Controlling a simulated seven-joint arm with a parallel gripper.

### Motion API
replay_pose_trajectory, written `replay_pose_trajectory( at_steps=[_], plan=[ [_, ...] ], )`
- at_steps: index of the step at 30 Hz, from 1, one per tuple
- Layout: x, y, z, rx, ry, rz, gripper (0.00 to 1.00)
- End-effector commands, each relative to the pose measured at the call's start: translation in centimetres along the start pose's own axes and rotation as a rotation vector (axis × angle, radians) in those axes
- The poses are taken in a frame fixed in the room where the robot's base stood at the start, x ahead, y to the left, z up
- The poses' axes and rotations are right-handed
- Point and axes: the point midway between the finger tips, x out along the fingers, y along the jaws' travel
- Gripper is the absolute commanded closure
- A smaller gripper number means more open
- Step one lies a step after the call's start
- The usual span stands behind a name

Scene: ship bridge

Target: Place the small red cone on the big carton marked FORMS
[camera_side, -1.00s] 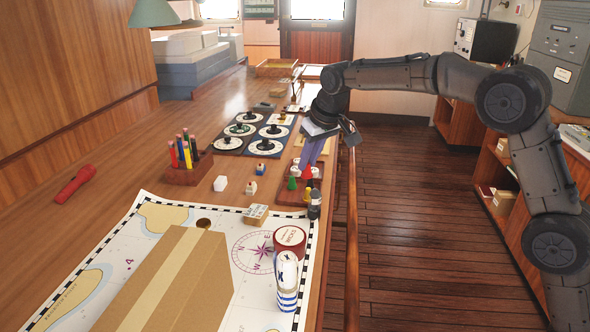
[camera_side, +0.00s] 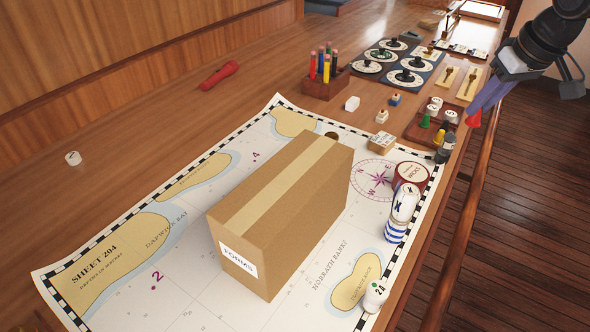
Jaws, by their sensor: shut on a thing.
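The small red cone (camera_side: 473,118) is at the tips of my gripper (camera_side: 479,111), whose bluish fingers are shut on it. It is held by the right edge of a dark wooden tray (camera_side: 414,131), seemingly above it. The big carton (camera_side: 300,190) marked FORMS on its near end lies on the chart in the middle of the view. Its flat top, with a pale tape strip, is bare. My gripper is well to the upper right of the carton.
Green cones (camera_side: 425,120) and white pieces stand on the tray. A pencil block (camera_side: 326,85) stands behind. A wooden rail (camera_side: 470,220) runs along the table's right edge.

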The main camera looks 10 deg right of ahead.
Motion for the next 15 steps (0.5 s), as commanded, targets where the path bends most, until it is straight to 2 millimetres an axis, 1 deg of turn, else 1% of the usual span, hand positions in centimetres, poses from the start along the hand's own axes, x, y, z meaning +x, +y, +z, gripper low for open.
replay_pose_trajectory(
  at_steps=[1, 5, 6, 8, 9, 11, 12, 15],
  plan=[
    [-1.1, -1.8, 0.1, -0.038, 0.004, -0.016, 1.0],
    [-4.0, -6.4, 0.9, -0.14, 0.005, -0.059, 1.0],
    [-5.1, -7.9, 1.2, -0.176, 0.007, -0.074, 1.0],
    [-6.7, -10.3, 2.0, -0.234, 0.006, -0.098, 1.0],
    [-7.8, -11.9, 2.5, -0.273, 0.007, -0.114, 1.0],
    [-9.5, -14.2, 3.4, -0.331, 0.006, -0.139, 1.0],
    [-10.6, -15.7, 4.1, -0.37, 0.006, -0.155, 1.0],
    [-13.2, -19.0, 5.9, -0.461, 0.005, -0.193, 1.0]
  ],
)
